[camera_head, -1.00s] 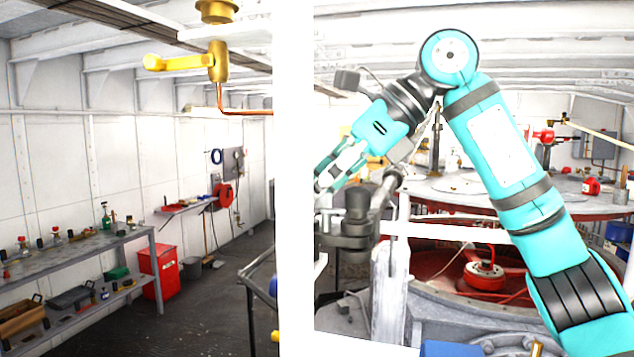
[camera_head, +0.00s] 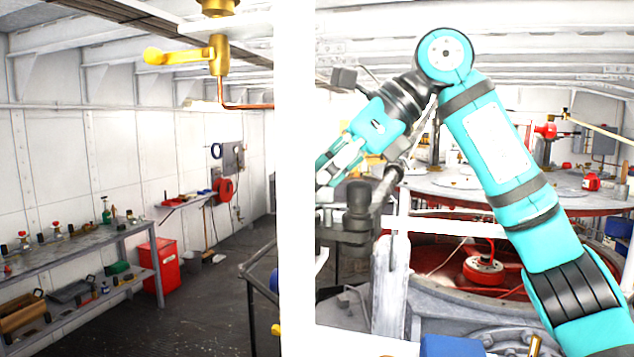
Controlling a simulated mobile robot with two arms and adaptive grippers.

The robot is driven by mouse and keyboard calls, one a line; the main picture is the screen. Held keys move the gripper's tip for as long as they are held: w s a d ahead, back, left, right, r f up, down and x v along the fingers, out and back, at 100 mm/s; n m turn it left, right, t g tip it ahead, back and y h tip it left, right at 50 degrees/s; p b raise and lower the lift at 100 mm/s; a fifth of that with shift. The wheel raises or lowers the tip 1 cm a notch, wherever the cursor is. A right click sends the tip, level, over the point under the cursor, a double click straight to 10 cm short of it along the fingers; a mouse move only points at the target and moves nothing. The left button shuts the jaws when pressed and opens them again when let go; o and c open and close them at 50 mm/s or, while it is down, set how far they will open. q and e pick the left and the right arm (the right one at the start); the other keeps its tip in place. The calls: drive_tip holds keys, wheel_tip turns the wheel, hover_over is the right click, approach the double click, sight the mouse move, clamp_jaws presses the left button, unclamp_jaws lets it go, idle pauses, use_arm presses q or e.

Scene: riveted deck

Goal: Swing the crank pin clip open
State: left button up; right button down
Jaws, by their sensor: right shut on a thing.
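My right arm comes in from the lower right, and its turquoise right gripper (camera_head: 328,182) points down and left beside the grey crank mechanism (camera_head: 357,198). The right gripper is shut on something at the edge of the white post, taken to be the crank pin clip. The clip itself cannot be made out, because the fingers and the post cover that spot. A grey rod (camera_head: 388,185) runs up and right from the mechanism, behind the gripper and wrist. My left gripper is not in view.
A wide white post (camera_head: 297,200) stands close in front, just left of the gripper. A brass valve with a yellow handle (camera_head: 180,56) hangs at the upper left. A shelf bench (camera_head: 90,246) and a red bin (camera_head: 160,268) line the left wall.

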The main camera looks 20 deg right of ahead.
drive_tip(key=shift+s+n+g+y, duration=0.2)
drive_tip(key=shift+n+g, duration=0.8)
drive_tip(key=shift+n, duration=0.35)
drive_tip(key=shift+s+n+g+y, duration=0.1)
drive_tip(key=shift+n+g+y, duration=0.1)
drive_tip(key=shift+n+g, duration=1)
drive_tip(key=shift+n, duration=0.25)
drive_tip(key=c, duration=1.8)
unclamp_jaws()
drive_tip(key=shift+o, duration=0.2)
drive_tip(key=shift+a, duration=0.1)
drive_tip(key=shift+t, duration=0.3)
